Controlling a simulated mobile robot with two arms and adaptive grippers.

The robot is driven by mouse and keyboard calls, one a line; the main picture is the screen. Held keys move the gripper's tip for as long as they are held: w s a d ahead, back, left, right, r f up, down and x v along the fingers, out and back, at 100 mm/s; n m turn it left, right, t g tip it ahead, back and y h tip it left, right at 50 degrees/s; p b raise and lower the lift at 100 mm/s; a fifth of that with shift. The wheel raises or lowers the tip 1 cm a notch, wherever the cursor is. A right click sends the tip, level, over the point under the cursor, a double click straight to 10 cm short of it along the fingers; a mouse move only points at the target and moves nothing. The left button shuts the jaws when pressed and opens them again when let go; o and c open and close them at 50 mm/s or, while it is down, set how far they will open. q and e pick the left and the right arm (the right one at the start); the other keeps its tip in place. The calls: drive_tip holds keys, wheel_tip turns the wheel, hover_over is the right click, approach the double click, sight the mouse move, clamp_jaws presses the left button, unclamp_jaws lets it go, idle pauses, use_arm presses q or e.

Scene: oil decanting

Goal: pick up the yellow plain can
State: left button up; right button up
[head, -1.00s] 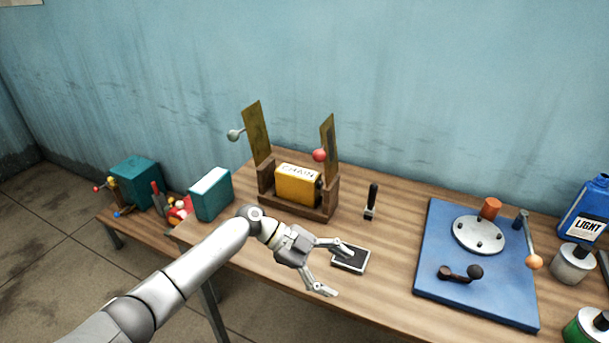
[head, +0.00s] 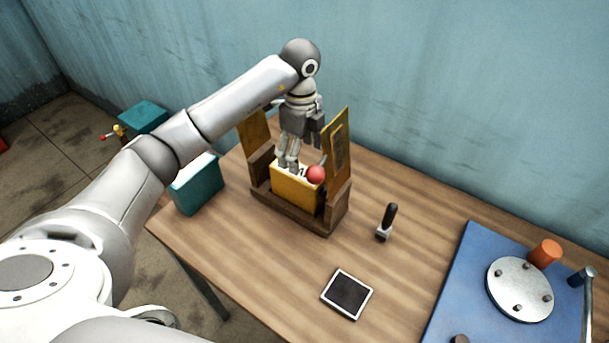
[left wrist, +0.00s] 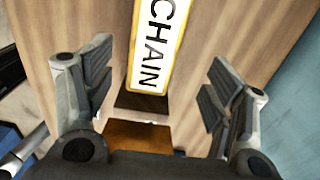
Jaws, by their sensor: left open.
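The yellow can (head: 293,192) sits in a brown wooden cradle (head: 285,213) between two upright brass-coloured panels. Its top carries a white label that reads CHAIN, seen in the left wrist view (left wrist: 153,50). My left gripper (head: 288,163) points down directly over the can's top, with the fingers hiding part of the label. In the left wrist view my left gripper (left wrist: 158,80) is open, with one finger on each side of the label and visible gaps between. I cannot tell how far the fingertips are from the can's sides. My right gripper is not in view.
The brass panels (head: 338,150) rise close on both sides of the gripper. A red ball knob (head: 315,174) is right beside the fingers. A teal box (head: 197,187), a black-handled tool (head: 386,222), a dark pad (head: 347,294) and a blue board (head: 455,275) stand clear of the cradle.

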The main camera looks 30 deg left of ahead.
sight(298, 176)
use_arm(q)
drive_tip(key=f, duration=0.1)
drive_tip(key=s+f, duration=0.1)
drive_tip(key=f, duration=0.1)
drive_tip(key=shift+s+f+p, duration=0.1)
drive_tip(key=shift+p, duration=0.25)
drive_tip(key=shift+f, duration=0.3)
drive_tip(key=shift+w+a+f+p, duration=0.1)
drive_tip(key=shift+w+f+p, duration=0.2)
drive_tip(key=shift+f+p, duration=0.05)
drive_tip(key=f+p, duration=0.1)
drive_tip(key=f, duration=0.2)
drive_tip(key=shift+s+a+f+p, duration=0.1)
drive_tip(key=shift+a+f+p, duration=0.15)
drive_tip(key=shift+p, duration=0.15)
drive_tip(key=shift+f, duration=0.5)
drive_tip(key=shift+c, duration=1.2)
drive_tip(key=c, duration=1.4)
drive_tip(key=shift+c, duration=0.2)
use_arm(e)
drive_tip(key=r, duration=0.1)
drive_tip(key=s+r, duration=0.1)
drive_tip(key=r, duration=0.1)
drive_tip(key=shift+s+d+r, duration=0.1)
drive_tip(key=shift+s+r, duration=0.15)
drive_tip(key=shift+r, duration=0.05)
